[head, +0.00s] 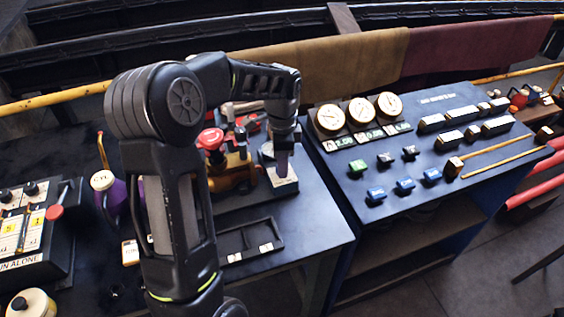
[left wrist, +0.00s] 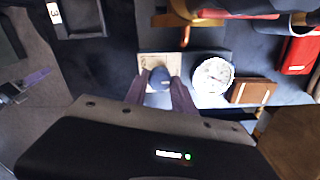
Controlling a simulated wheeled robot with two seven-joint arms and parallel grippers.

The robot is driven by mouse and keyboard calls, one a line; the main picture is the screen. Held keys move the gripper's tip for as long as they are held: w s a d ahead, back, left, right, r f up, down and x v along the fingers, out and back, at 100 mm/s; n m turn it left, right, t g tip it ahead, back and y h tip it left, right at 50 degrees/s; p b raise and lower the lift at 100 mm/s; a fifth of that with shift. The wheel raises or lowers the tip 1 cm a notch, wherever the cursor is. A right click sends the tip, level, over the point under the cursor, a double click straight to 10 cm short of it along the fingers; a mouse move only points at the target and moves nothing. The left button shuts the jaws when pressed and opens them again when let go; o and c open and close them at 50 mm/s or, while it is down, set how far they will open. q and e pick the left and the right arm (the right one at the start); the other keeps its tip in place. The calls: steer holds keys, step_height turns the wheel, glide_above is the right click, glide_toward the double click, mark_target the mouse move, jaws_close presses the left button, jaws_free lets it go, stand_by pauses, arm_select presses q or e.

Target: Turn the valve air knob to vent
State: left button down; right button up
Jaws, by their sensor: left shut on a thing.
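The valve air knob (left wrist: 173,87) is a round dark blue knob on a pale labelled plate (left wrist: 150,63) in the left wrist view. My left gripper (left wrist: 161,88) is shut on it, with one finger on each side. In the head view my left gripper (head: 283,170) points down over the pale plate (head: 286,185) on the dark bench, and the knob is hidden there. The marking the knob points at is too small to read. A round white gauge (left wrist: 213,76) sits right beside the plate in the left wrist view. My right gripper is not in view.
A red knob (head: 210,139) on brass fittings stands left of the gripper. A shallow black tray (head: 272,222) lies in front. A blue-edged console (head: 460,97) with three gauges, coloured switches and levers stands to the right. A purple flask-like object (head: 112,193) stands at left.

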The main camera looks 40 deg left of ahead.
arm_select(q)
steer(key=shift+n, duration=0.5)
steer(key=shift+n+b, duration=0.5)
steer(key=shift+n, duration=0.4)
steer(key=n, duration=0.3)
steer(key=shift+b, duration=0.4)
steer(key=n, duration=0.6)
steer(key=shift+b, duration=0.4)
steer(key=c, duration=1.1)
jaws_free()
steer(key=shift+o, duration=0.2)
